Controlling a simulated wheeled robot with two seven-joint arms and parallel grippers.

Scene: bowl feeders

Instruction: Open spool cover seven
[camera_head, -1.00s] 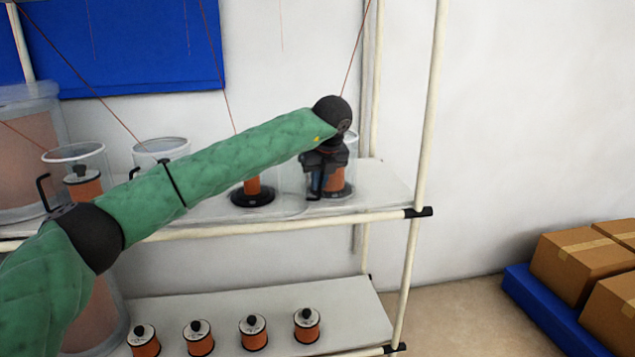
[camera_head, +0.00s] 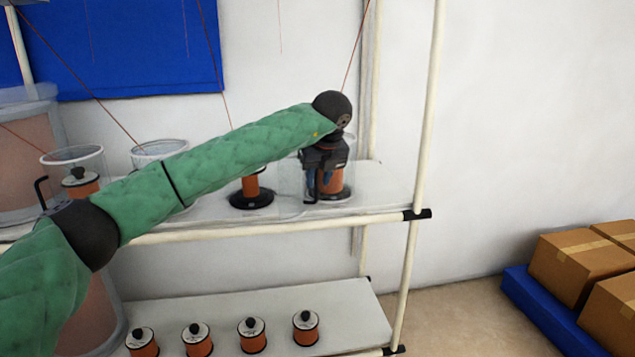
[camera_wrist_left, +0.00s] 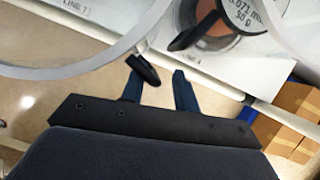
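The orange spool (camera_head: 334,182) at the right end of the upper shelf stands in a clear cover, mostly hidden behind my left gripper. The spool's labelled top (camera_wrist_left: 215,35) and the clear curved rim (camera_wrist_left: 290,40) show in the left wrist view. My left gripper (camera_head: 318,190) is at the front of this cover, pointing down, with its fingers apart. In the left wrist view, a black bar (camera_wrist_left: 144,70), seemingly the cover's handle, lies by the left finger, between the fingers (camera_wrist_left: 158,80). How far the cover is open is unclear. My right gripper is out of view.
Another spool (camera_head: 251,188) stands left on the same shelf (camera_head: 390,190). More clear containers (camera_head: 160,150) are further left. Several spools (camera_head: 305,328) line the lower shelf. A cream upright post (camera_head: 432,110) is right of the cover. Boxes (camera_head: 580,262) sit at far right.

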